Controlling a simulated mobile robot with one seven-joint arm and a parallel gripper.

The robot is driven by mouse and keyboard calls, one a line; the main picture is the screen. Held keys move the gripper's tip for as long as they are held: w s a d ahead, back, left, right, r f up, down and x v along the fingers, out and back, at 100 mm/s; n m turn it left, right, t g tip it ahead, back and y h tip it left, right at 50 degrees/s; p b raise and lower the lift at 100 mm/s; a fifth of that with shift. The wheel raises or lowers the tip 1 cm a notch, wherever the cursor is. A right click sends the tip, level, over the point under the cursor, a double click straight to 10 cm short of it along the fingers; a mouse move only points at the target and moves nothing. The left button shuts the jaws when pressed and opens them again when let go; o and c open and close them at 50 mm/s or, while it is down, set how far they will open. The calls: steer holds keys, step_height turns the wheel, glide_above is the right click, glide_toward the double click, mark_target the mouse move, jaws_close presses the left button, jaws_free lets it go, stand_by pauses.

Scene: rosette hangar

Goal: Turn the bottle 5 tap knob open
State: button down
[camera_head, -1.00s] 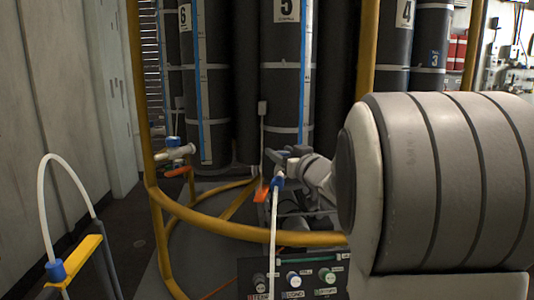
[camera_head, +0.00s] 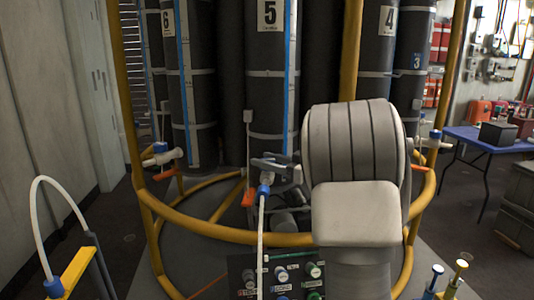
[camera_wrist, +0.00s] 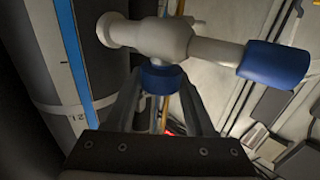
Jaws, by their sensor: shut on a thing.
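Bottle 5 (camera_head: 268,90) is a tall black cylinder with a "5" label and a blue level strip, behind a yellow rail. In the wrist view, its white tap (camera_wrist: 190,42) juts from a dark cylinder. My gripper (camera_wrist: 160,88) has its two dark fingers on either side of the tap's round blue knob (camera_wrist: 163,78), shut on it. The tap's blue end (camera_wrist: 275,63) points right, clear of the fingers. In the head view, my gripper (camera_head: 272,164) is small at the foot of bottle 5, and my arm partly covers that area; the knob is hard to make out there.
The yellow rail (camera_head: 230,233) curves in front of the bottles. A white hose (camera_head: 262,235) rises to a blue fitting near the tap, above a knob panel (camera_head: 280,272). Bottle 6 (camera_head: 190,90) stands left, bottle 4 (camera_head: 375,75) right. A blue table (camera_head: 480,140) stands far right.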

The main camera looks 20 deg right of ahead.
steer(key=shift+n+g+y, duration=0.3)
steer(key=shift+n+y, duration=0.1)
steer(key=shift+y, duration=0.1)
steer(key=shift+c, duration=1.3)
jaws_free()
steer(key=p+v, duration=0.3)
steer(key=v, duration=1.4)
steer(key=shift+s, duration=0.25)
steer(key=shift+d, duration=0.15)
